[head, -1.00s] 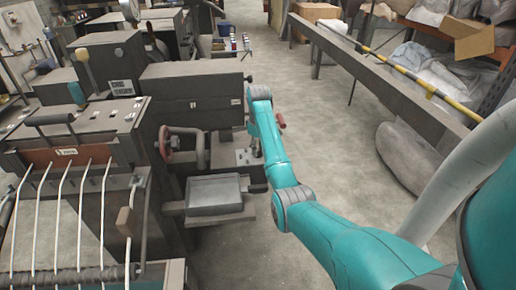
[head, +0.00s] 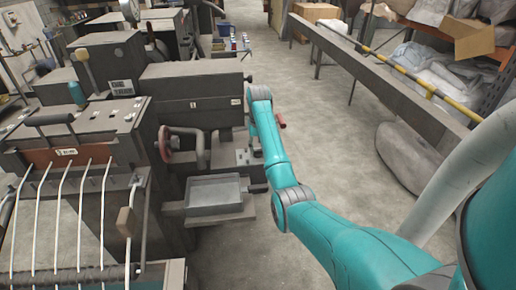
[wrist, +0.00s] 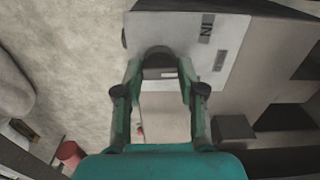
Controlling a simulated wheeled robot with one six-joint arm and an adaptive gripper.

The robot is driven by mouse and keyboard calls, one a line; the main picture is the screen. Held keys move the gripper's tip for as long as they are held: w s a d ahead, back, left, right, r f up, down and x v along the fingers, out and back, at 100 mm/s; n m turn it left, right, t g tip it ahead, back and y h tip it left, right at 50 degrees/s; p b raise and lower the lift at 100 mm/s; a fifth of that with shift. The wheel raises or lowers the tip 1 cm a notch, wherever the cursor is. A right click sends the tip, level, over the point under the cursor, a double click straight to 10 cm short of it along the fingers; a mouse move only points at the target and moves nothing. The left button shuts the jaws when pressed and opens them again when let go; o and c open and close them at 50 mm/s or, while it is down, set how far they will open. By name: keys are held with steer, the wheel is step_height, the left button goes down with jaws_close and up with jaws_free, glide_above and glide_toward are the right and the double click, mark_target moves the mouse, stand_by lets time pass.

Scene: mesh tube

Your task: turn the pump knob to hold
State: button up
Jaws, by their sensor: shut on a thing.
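The pump knob (wrist: 158,60) is a dark, rounded piece at the edge of a light grey plate (wrist: 178,28) in the wrist view. My gripper (wrist: 160,74) is shut on it, with one green finger at each side. The plate carries a dark label that seems to read "IN" and a second, paler mark. The knob's pointer and setting cannot be made out. In the head view my teal arm reaches to the right end of the dark grey machine (head: 190,85), and the knob and fingertips are hidden there.
A red handwheel (head: 165,145) and a grey tray (head: 213,192) are left of my arm. A long dark beam (head: 380,68) runs along the right, beside grey sacks. Concrete floor (head: 335,150) lies open between machine and beam.

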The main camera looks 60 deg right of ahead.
steer(key=shift+m, duration=0.3)
steer(key=o, duration=1.1)
steer(key=shift+o, duration=0.2)
